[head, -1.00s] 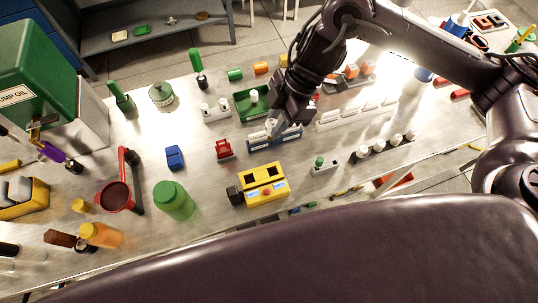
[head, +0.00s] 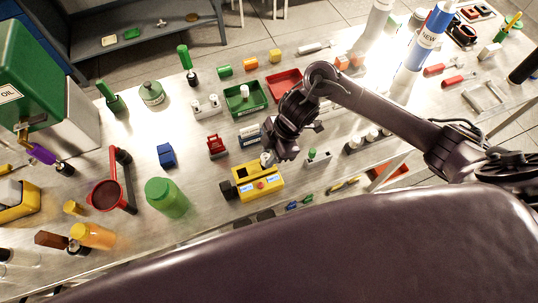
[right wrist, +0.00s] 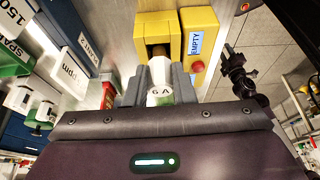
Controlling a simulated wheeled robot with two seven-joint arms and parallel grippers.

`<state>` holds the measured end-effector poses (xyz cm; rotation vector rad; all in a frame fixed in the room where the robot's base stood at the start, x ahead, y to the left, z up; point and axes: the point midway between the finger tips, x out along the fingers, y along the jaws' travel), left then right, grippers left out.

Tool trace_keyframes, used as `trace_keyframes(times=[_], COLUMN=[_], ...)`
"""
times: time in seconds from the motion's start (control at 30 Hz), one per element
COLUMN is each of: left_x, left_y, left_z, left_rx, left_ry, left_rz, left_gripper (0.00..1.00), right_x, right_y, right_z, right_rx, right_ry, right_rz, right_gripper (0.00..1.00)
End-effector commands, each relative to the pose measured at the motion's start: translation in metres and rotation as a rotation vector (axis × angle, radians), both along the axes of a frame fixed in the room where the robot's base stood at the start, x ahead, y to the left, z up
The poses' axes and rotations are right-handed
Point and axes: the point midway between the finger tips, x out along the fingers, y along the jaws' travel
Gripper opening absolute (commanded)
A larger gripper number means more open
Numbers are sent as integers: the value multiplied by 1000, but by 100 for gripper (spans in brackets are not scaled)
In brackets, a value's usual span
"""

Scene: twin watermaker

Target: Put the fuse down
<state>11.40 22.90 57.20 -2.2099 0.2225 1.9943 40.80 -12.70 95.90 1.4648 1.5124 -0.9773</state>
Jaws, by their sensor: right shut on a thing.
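My right gripper (head: 268,160) is shut on a white fuse (right wrist: 160,94) marked "6 A", which sits between the grey fingers in the right wrist view. In the head view the gripper is at the back edge of a yellow box (head: 272,184). The yellow box also shows in the right wrist view (right wrist: 203,20), with an "EMPTY" label and a red button. The fuse points toward a recess in the box. I cannot tell whether its hidden far end touches the box.
A green tray (head: 238,106) and a red tray (head: 283,80) lie farther back. A green bottle (head: 166,198) stands to the left. Bare table lies between bottle and box.

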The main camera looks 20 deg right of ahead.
Motion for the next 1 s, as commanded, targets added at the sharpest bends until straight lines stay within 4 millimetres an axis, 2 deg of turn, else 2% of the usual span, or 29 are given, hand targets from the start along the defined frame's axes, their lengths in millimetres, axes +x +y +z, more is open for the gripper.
trace_keyframes(times=[0.13, 0.43, 0.47, 0.6, 0.87, 1.0], left_x=[-12, -12, -11, -8, -4, -5], left_y=[1, 1, 1, 1, 1, 1], left_z=[1, -1, -1, 0, 1, 0], left_rx=[2, 3, 3, 3, 1, 1], left_ry=[18, 18, 17, 13, 7, 7], left_rz=[0, 1, 1, 1, 1, 1], left_gripper=[36, 36, 36, 36, 36, 36], right_x=[0, 0, 0, 0, 0, 2], right_y=[0, 0, 0, 0, 0, -3], right_z=[-11, -14, -13, -13, -12, -4], right_rx=[-2, -1, -1, -1, -1, 0], right_ry=[0, -1, -1, -1, -1, -5], right_rz=[0, 1, 1, 1, 1, 0], right_gripper=[0, 0, 27, 45, 45, 45])
